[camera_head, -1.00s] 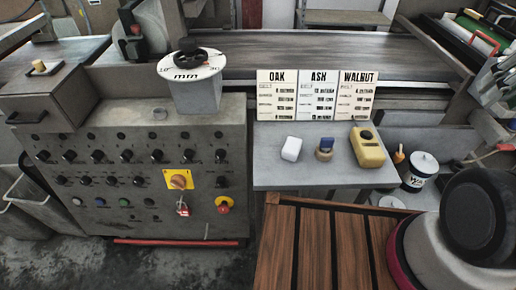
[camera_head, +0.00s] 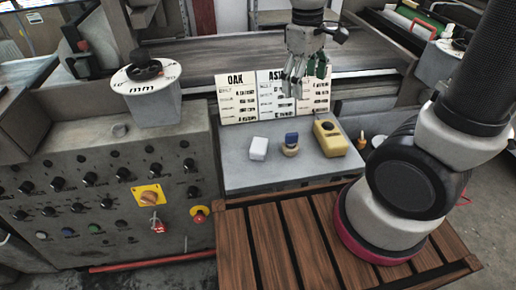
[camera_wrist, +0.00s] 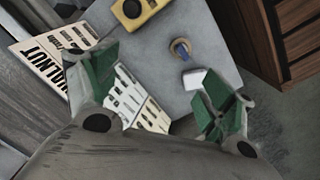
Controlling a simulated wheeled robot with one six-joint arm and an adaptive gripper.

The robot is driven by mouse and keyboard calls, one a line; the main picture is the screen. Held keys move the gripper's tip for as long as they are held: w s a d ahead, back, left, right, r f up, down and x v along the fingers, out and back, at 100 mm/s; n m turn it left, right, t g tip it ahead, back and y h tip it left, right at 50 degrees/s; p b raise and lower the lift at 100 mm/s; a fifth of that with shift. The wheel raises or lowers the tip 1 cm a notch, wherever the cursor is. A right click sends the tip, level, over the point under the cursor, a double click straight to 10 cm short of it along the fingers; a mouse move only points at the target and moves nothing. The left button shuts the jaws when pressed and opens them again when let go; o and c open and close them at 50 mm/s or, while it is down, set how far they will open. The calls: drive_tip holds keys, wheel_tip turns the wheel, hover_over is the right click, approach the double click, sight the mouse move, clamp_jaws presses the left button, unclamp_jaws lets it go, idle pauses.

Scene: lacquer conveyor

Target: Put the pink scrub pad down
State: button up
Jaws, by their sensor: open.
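No pink scrub pad shows in either view. My gripper (camera_head: 305,78) hangs above the back of the small grey table (camera_head: 240,182), in front of the species cards. In the wrist view my gripper (camera_wrist: 155,95) is open, its green-lined fingers wide apart with nothing held between them. On the table stand a white block (camera_head: 258,148), a round tan thing with a blue top (camera_head: 291,143) and a yellow container (camera_head: 329,139). All three also show beyond the fingers in the wrist view, apart from the gripper.
The OAK card (camera_head: 236,99) and its neighbours stand along the table's back edge; my gripper partly hides them. A control panel (camera_head: 100,185) with knobs is at left, a conveyor (camera_head: 240,55) behind. A slatted wooden surface (camera_head: 280,240) lies in front. The table's front left is clear.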

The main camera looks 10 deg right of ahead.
sight(259, 145)
drive_tip(key=a+f+n, duration=0.1)
drive_tip(key=a+f, duration=0.2)
drive_tip(key=a+f+n+g+h, duration=0.1)
drive_tip(key=a+f, duration=0.2)
drive_tip(key=a+f+n+h, duration=0.1)
drive_tip(key=a+f+n, duration=0.1)
drive_tip(key=a+f, duration=0.1)
drive_tip(key=shift+s+a+f, duration=0.1)
drive_tip(key=shift+s+a, duration=0.1)
drive_tip(key=shift+a, duration=0.3)
drive_tip(key=f, duration=0.2)
drive_tip(key=s+a+f+n, duration=0.1)
drive_tip(key=f, duration=0.2)
drive_tip(key=s+f+n+h, duration=0.1)
drive_tip(key=f, duration=0.2)
drive_tip(key=shift+a+f+g, duration=0.2)
drive_tip(key=shift+a+g, duration=0.1)
drive_tip(key=shift+a, duration=0.1)
drive_tip(key=shift+f, duration=0.25)
drive_tip(key=c, duration=1)
